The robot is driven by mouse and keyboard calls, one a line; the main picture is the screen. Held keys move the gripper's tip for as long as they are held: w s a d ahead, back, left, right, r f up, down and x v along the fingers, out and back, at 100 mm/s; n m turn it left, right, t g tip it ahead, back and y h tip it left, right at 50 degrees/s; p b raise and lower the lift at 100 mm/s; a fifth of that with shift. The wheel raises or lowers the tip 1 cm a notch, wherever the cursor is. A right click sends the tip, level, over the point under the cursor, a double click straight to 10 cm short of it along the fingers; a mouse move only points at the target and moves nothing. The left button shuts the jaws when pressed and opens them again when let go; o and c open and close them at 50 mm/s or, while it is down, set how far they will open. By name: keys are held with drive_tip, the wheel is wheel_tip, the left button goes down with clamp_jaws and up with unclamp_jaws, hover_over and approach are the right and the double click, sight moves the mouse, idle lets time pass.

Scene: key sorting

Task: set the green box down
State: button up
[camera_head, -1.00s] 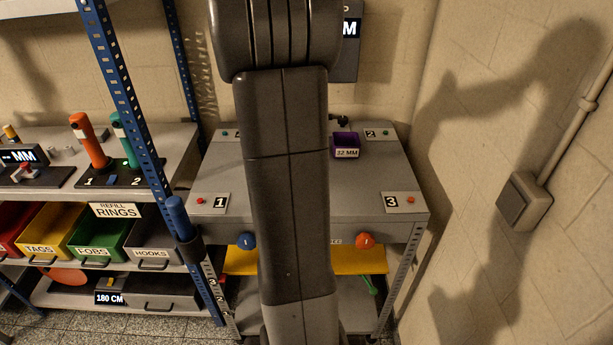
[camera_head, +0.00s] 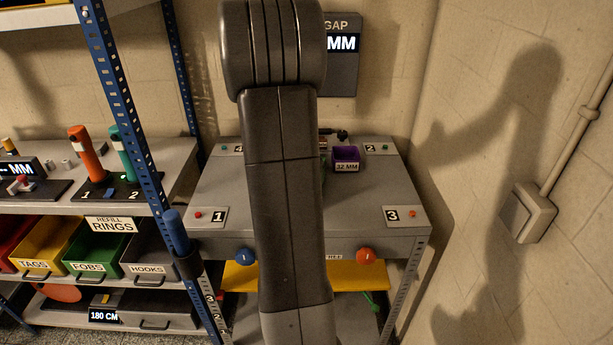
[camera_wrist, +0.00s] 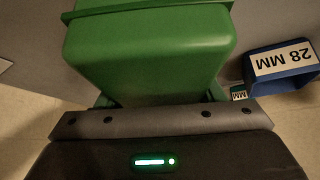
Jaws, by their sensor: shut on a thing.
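The green box (camera_wrist: 150,55) fills the upper middle of the wrist view, with its wide rim toward the top of the picture. My gripper (camera_wrist: 158,98) is shut on it; the fingertips are mostly hidden by the box. A grey surface lies behind the box. I cannot tell whether the box touches it.
A blue box (camera_wrist: 283,80) marked 28 MM is close on the right in the wrist view. A purple box (camera_head: 346,158) marked 32 MM sits at the back of the grey table (camera_head: 365,185). The shelf (camera_head: 165,165) stands at left and the wall at right.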

drive_tip(key=shift+f, duration=0.15)
drive_tip(key=o, duration=1.4)
drive_tip(key=shift+c, duration=0.2)
